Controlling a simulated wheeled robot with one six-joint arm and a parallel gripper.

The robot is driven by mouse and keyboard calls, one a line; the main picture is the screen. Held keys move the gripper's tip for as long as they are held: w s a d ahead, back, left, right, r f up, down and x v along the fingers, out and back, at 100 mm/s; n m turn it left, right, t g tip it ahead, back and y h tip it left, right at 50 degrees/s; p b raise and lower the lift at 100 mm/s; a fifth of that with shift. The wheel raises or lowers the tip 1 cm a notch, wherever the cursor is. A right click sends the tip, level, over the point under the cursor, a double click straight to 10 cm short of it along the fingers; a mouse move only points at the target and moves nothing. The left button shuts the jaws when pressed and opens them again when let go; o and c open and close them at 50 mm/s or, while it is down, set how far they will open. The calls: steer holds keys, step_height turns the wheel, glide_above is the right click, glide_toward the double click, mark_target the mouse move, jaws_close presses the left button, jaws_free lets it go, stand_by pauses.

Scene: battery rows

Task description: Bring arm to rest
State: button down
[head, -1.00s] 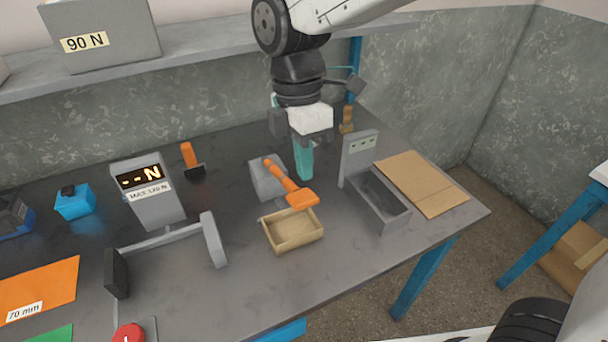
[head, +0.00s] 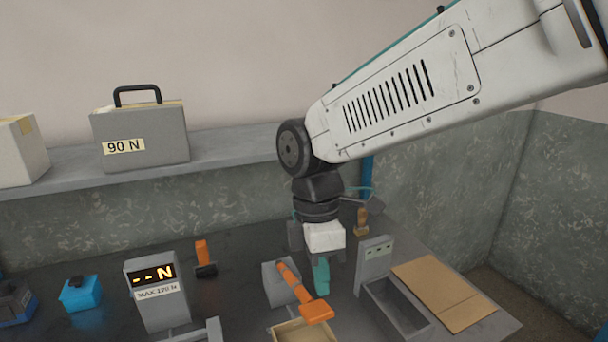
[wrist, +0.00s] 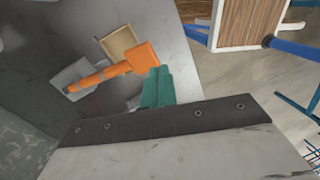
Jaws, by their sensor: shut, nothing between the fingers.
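My gripper (head: 321,276) hangs from my arm over the dark workbench (head: 232,238), pointing down, with its teal fingers together and nothing between them. In the wrist view the teal fingers (wrist: 157,88) are also closed. An orange-handled tool (head: 303,294) lies beside the fingers in the head view, tilted across a grey block (head: 279,283) and a tan tray (head: 297,333). In the wrist view this orange tool (wrist: 112,72) is to the left of the fingers. I cannot tell whether the fingers touch it.
A grey open box (head: 396,306) and a cardboard sheet (head: 444,291) lie to the right. A force gauge (head: 158,294) and a blue box (head: 80,294) stand left. A shelf (head: 225,143) with a grey "90 N" case (head: 142,137) runs behind my arm.

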steer(key=s+d+r+m+t, duration=0.1)
steer(key=s+d+m, duration=0.5)
steer(key=d+m, duration=0.4)
steer(key=s+d+r+m+t, duration=0.2)
steer(key=s+d+m, duration=0.4)
steer(key=d+m, duration=0.4)
steer(key=d, duration=0.3)
steer(key=shift+s+d+y, duration=0.2)
steer(key=shift+s+y, duration=0.2)
